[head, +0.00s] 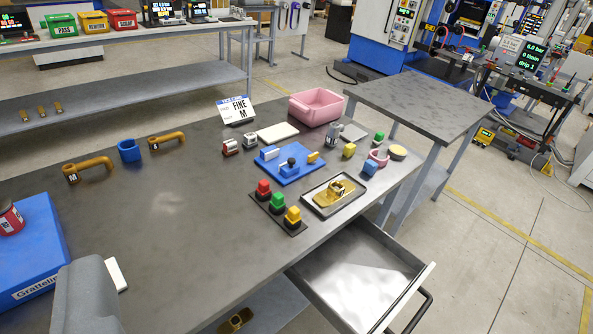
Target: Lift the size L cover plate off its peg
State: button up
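No plate in view can be read as size L. A brass-coloured flat piece (326,200) with a small raised part lies in a dark-rimmed tray (357,203) near the right end of the workbench. Behind it, a blue fixture (287,174) carries a dark knob, a light block and a yellow piece. I cannot tell whether any of these is the cover plate or its peg. My gripper's fingertips do not show. A grey rounded shape at the lower left looks like part of my own arm and hides some of the bench.
Red, green and yellow buttons (278,203) stand beside the tray. An open drawer (360,280) juts out in front. A pink bin (316,107), a "FINE M" sign (237,110) and brown handles (88,170) are on the workbench (180,240). Its middle is clear.

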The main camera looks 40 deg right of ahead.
aim_at(326, 198)
jog(key=z, duration=0.3)
jog(key=i, duration=1.25)
jog(key=z, duration=0.9)
jog(key=i, duration=0.35)
jog(key=z, duration=0.15)
jog(key=k, duration=0.8)
jog(key=z, duration=0.2)
jog(key=i, duration=0.8)
jog(key=u, duration=0.1)
